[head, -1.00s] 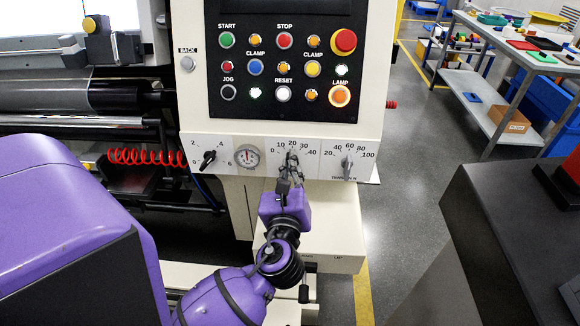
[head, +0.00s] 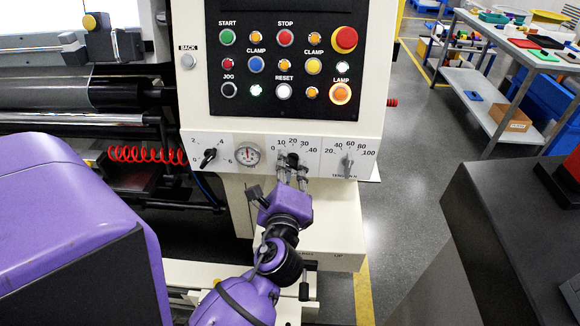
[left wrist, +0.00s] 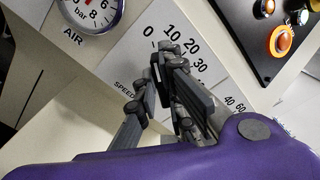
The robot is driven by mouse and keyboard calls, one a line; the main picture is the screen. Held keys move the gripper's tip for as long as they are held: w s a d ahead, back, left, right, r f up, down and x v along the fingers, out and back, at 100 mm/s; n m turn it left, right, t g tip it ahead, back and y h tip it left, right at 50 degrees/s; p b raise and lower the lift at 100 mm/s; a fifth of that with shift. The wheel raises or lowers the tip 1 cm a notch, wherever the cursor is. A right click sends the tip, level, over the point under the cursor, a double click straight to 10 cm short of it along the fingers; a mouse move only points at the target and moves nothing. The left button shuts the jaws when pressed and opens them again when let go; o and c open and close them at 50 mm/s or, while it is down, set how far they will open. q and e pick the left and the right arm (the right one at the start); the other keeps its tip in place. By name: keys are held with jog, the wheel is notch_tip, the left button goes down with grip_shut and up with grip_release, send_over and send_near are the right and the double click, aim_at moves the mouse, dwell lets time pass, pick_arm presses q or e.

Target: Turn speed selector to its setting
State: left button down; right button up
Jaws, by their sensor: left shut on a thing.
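The speed selector is a dark knob (head: 293,159) on the white lower panel, under a scale marked 0 to 40. My left gripper (head: 291,172) reaches up to it from below in the head view, its fingers shut on the knob. In the left wrist view my left gripper (left wrist: 168,88) has its fingers on either side of the dark knob (left wrist: 157,68), with the "SPEED" lettering at the left. The fingers hide much of the knob, so I cannot tell which mark it points to. My right gripper is not in view.
A black-handled selector (head: 208,159) and an air gauge (head: 247,156) sit left of the speed scale. A grey tension knob (head: 347,165) sits close on its right. The button panel (head: 325,112) is above. A red coiled hose (head: 145,155) hangs at the left.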

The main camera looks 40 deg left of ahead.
pick_arm(q)
jog(key=shift+n, duration=0.3)
jog(key=c, duration=1.9)
grip_release()
jog(key=shift+o, duration=0.2)
jog(key=shift+s, duration=0.1)
jog(key=v, duration=0.7)
jog(key=shift+s, duration=0.2)
jog(key=shift+d, duration=0.1)
